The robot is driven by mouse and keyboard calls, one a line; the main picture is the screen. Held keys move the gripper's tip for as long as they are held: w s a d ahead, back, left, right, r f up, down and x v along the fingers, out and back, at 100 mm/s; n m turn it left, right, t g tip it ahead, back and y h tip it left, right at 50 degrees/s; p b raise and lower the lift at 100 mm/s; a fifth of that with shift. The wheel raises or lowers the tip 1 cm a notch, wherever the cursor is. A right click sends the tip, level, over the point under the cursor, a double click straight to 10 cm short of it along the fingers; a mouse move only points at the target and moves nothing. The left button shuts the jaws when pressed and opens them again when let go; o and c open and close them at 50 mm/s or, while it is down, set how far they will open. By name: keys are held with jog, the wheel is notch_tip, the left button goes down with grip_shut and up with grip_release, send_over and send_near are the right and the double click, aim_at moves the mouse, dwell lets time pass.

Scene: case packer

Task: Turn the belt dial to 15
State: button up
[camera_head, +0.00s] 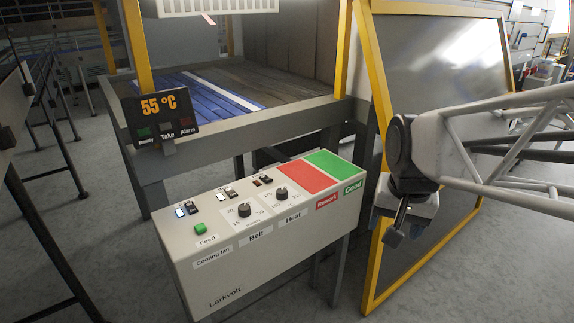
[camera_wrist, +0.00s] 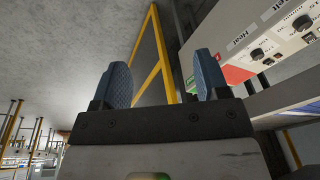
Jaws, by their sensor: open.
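The belt dial (camera_head: 244,210) is a small black knob on the sloped top of a light grey control box (camera_head: 262,256), above the label "Belt". Its pointer and scale are too small to read. It also shows at the upper right of the wrist view (camera_wrist: 302,22). The similar heat dial (camera_head: 282,193) sits to its right, and shows in the wrist view too (camera_wrist: 257,54). My gripper (camera_head: 393,236) hangs right of the box, apart from both dials. In the wrist view its two blue fingers (camera_wrist: 163,78) are spread, with nothing between them.
The box also carries a green feed button (camera_head: 200,228), several small switches, a red pad (camera_head: 308,178) and a green pad (camera_head: 335,163). A display (camera_head: 160,115) reads 55 °C. A yellow-framed panel (camera_head: 440,80) stands behind my gripper. The space above the box is clear.

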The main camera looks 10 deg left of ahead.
jog(key=w+a+m, duration=0.1)
jog(key=w+a, duration=0.6)
jog(key=w, duration=0.2)
jog(key=m+g, duration=0.2)
jog(key=m, duration=0.2)
send_over(244, 207)
notch_tip(244, 207, down, 13)
jog(key=shift+d, duration=0.15)
jog(key=shift+f, duration=3.9)
